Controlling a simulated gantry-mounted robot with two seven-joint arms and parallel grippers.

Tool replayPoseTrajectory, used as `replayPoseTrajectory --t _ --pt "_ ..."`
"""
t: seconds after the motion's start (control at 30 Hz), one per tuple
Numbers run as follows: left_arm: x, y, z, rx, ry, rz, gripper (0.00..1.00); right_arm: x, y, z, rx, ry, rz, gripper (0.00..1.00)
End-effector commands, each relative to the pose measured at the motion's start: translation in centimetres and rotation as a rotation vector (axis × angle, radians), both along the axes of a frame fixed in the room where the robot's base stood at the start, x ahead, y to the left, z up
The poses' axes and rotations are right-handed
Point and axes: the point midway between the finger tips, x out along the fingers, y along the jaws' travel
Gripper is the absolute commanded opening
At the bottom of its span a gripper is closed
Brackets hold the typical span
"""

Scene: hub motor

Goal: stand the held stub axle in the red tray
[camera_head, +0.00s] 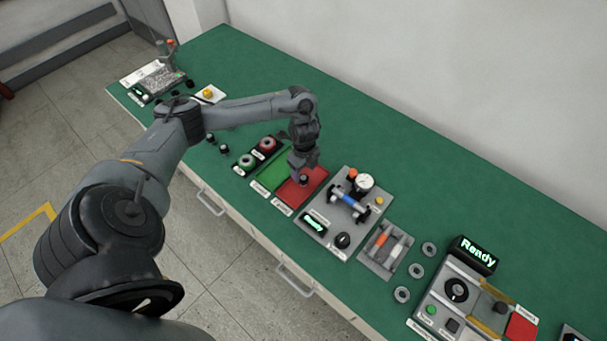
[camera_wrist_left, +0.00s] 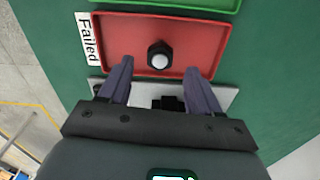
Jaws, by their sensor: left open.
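The red tray (camera_head: 292,198) lies on the green bench, beside a label reading "Failed" that is legible in the left wrist view. In that view the red tray (camera_wrist_left: 203,31) holds the stub axle (camera_wrist_left: 159,55), seen end-on as a dark nut-like shape with a bright round tip. It appears to stand upright near the tray's middle. My left gripper (camera_head: 303,176) is over the red tray in the head view. In the wrist view my left gripper (camera_wrist_left: 158,80) is open, its fingers apart on either side of the axle, not visibly touching it. My right gripper is out of view.
A green tray (camera_head: 272,176) adjoins the red one. A grey test fixture with a gauge (camera_head: 364,182) stands close on the right. Several grey rings (camera_head: 416,270) and a control box with a "Ready" display (camera_head: 474,254) lie farther right. The bench behind is clear.

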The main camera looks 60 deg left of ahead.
Motion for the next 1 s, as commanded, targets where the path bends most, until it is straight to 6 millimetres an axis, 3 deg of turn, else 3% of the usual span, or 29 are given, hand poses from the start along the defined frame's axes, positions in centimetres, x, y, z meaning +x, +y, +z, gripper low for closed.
replayPoseTrajectory --t 0.1,0.3,0.47,0.57,0.67,0.77,0.8,0.9,1.0 --pt "0.1 0.1 3.0 0.003 -0.004 -0.001 0.63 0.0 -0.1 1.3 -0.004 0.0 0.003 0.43" --pt "0.2 0.1 5.9 0.002 -0.003 -0.001 0.63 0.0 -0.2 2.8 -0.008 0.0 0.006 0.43" --pt "0.2 -0.3 6.8 -0.001 -0.007 -0.007 0.63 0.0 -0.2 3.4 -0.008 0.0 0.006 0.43" --pt "0.7 -2.2 6.1 -0.011 -0.032 -0.04 0.63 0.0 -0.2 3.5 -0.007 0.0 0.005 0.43" --pt "1.7 -6.3 4.3 -0.033 -0.095 -0.098 0.63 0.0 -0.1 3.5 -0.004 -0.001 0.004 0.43" --pt "2.7 -13.2 2.1 -0.081 -0.203 -0.159 0.63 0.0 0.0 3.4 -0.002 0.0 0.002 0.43" --pt "2.9 -16.5 1.5 -0.108 -0.257 -0.172 0.63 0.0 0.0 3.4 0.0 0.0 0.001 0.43" --pt "2.9 -24.3 1.4 -0.18 -0.396 -0.145 0.63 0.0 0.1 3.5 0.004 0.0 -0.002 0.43" --pt "2.2 -30.1 2.7 -0.245 -0.507 -0.031 0.63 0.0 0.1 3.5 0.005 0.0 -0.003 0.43"
